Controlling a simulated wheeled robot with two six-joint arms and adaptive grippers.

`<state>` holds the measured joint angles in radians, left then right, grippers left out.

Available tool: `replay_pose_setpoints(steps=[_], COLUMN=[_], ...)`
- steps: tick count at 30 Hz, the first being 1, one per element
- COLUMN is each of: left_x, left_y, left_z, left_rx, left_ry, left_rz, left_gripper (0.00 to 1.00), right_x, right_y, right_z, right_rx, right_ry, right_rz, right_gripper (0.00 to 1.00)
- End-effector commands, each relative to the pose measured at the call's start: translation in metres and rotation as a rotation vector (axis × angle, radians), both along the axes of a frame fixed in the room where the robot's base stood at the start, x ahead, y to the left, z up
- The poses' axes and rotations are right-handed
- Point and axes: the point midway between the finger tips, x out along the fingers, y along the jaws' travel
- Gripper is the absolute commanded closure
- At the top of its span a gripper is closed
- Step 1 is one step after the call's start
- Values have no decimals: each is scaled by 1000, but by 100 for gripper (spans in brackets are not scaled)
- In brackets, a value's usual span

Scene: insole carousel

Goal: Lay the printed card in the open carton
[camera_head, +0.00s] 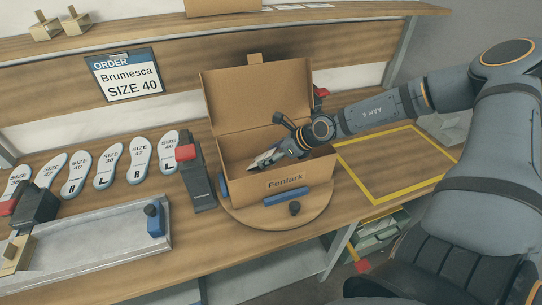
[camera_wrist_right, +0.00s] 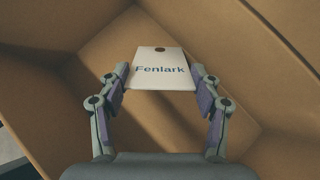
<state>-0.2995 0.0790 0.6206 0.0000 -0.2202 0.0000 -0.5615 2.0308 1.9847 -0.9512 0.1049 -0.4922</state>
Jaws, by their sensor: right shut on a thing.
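The printed card (camera_wrist_right: 162,72) is white with "Fenlark" in dark letters and a dark round spot near its far edge. My right gripper (camera_head: 270,157) reaches into the open carton (camera_head: 278,184) from the right. In the right wrist view its two fingers grip the card's side edges, with the carton's brown inner walls around them. I cannot tell whether the card touches the carton's floor. The carton is brown, marked "Fenlark" on its front, with its lid raised at the back. My left gripper is not in view.
The carton stands on a round wooden turntable (camera_head: 290,219) with a blue bar at its front. Several insoles (camera_head: 108,166) and a grey tray (camera_head: 110,238) lie to the left. A black post with a red top (camera_head: 196,180) stands close beside the carton. A yellow-outlined area (camera_head: 395,165) at right is clear.

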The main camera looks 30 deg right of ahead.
Motion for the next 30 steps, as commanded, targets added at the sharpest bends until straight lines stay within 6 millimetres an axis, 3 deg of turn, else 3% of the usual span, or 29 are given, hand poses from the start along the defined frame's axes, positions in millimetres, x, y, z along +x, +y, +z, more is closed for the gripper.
replay_pose_setpoints(steps=[6,7,13,23,30], left_x=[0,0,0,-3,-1], left_y=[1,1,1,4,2], left_z=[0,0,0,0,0], left_rx=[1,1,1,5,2], left_ry=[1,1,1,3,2], left_rz=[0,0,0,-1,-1], left_gripper=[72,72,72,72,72], right_x=[0,0,0,0,0], right_y=[0,0,0,0,2], right_z=[0,0,0,1,22], right_rx=[0,0,0,1,7], right_ry=[0,0,0,0,-4], right_rz=[0,0,0,1,5], right_gripper=[48,34,9,9,9])
